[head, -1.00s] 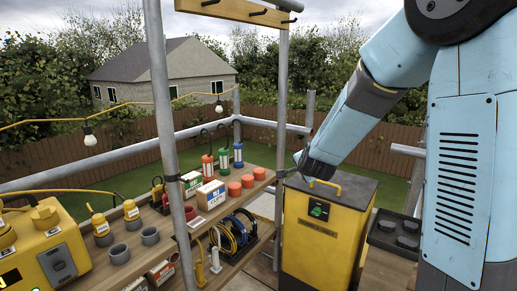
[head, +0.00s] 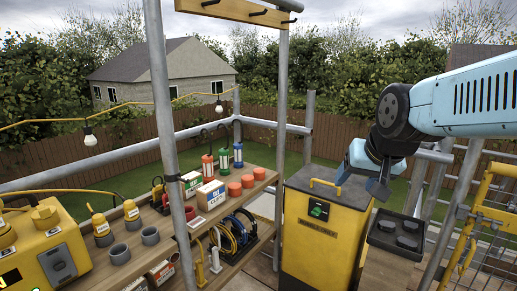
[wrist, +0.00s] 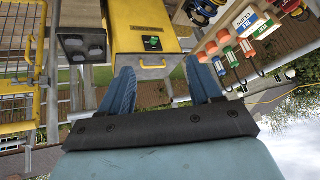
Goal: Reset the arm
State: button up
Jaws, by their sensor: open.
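My gripper (head: 358,184) is raised beside the top right of the yellow bin with the grey lid, apart from the shelf goods. In the wrist view its two blue fingers (wrist: 163,92) are spread apart with nothing between them. The light blue arm reaches in from the right edge of the head view, with its dark round joint above the gripper. In the wrist view the bin (wrist: 143,22) shows beyond the fingers.
A dark tray with round black pieces (head: 397,237) sits right of the bin. A yellow mesh gate (head: 490,220) stands at far right. A wooden shelf (head: 262,180) with boxes, lanterns and orange cups is at left. Grey scaffold poles (head: 165,120) rise in front of it.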

jog(key=s+d+n+g, duration=0.1)
jog(key=s+d, duration=0.1)
jog(key=s, duration=0.6)
jog(key=shift+d+n+h, duration=0.25)
jog(key=shift+n+h, duration=0.15)
jog(key=shift+c, duration=0.3)
